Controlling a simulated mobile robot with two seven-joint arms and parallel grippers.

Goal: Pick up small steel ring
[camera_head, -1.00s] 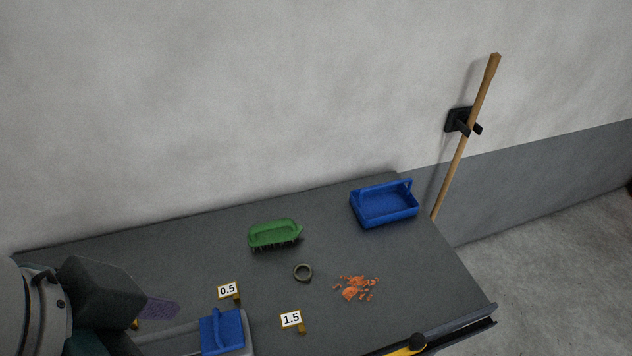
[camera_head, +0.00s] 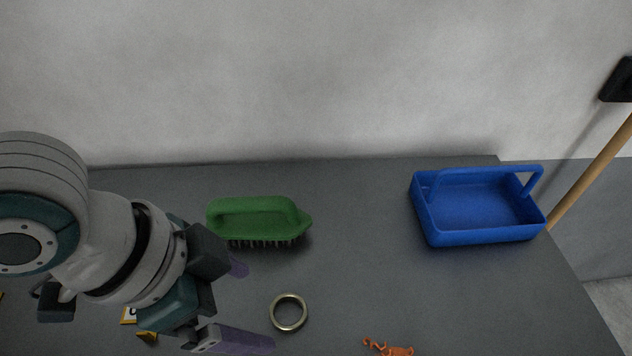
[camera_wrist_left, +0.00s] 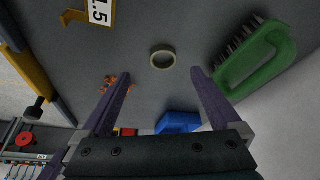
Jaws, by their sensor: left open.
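The small steel ring (camera_head: 289,312) lies flat on the grey table in the head view, in front of the green brush. In the left wrist view the ring (camera_wrist_left: 163,57) lies beyond the fingertips, roughly in line with the gap between them. My left gripper (camera_head: 243,303) is open and empty, a little to the left of the ring in the head view. Its two purple fingers also show in the left wrist view (camera_wrist_left: 160,75), spread apart with nothing between them. My right gripper is not in view.
A green brush (camera_head: 254,218) stands behind the ring, close to my left gripper. A blue basket (camera_head: 484,239) stands at the back right. Orange copper scraps (camera_head: 388,348) lie right of the ring. A number tag (camera_wrist_left: 99,12) shows in the wrist view. Table between ring and basket is clear.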

